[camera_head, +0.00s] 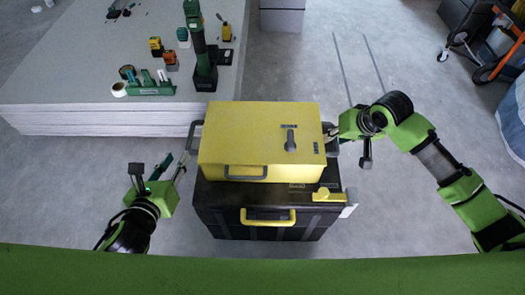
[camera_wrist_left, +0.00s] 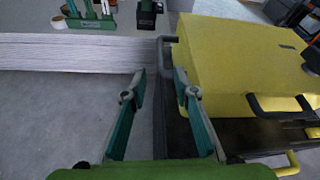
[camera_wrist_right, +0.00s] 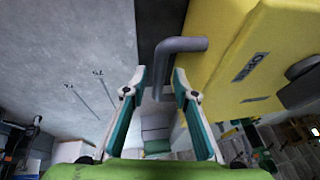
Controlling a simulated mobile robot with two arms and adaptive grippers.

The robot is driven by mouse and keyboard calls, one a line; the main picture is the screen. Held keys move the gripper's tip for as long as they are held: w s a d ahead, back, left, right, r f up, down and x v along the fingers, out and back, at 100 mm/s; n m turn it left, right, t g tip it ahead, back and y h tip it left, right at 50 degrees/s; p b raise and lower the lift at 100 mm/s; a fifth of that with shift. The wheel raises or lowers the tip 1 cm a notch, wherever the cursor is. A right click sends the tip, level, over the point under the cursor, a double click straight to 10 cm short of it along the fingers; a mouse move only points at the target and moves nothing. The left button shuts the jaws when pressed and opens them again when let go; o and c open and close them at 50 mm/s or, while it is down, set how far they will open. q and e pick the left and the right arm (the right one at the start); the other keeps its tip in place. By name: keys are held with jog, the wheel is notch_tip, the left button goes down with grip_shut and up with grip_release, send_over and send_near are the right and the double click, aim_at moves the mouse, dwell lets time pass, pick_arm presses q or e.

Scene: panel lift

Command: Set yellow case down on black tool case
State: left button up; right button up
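The yellow case (camera_head: 255,130) sits over the black tool case (camera_head: 215,205), offset toward its back left, and appears to rest on its lid. Its front handle (camera_head: 245,175) faces me. My left gripper (camera_head: 182,167) is open and empty, a little in front of the left side handle (camera_head: 192,138). In the left wrist view that handle (camera_wrist_left: 164,85) shows beyond the fingers. My right gripper (camera_head: 333,134) is at the right side of the yellow case. In the right wrist view its fingers are apart, with the grey side handle (camera_wrist_right: 180,45) between or just beyond their tips; contact is unclear.
A grey panel stack (camera_head: 70,75) with a green drill (camera_head: 203,55) and small tools stands at the back left. An orange-framed cart (camera_head: 490,65) is at the far right. Floor is clear on both sides of the cases.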

jog(key=v, duration=1)
jog(key=shift+r, duration=0.25)
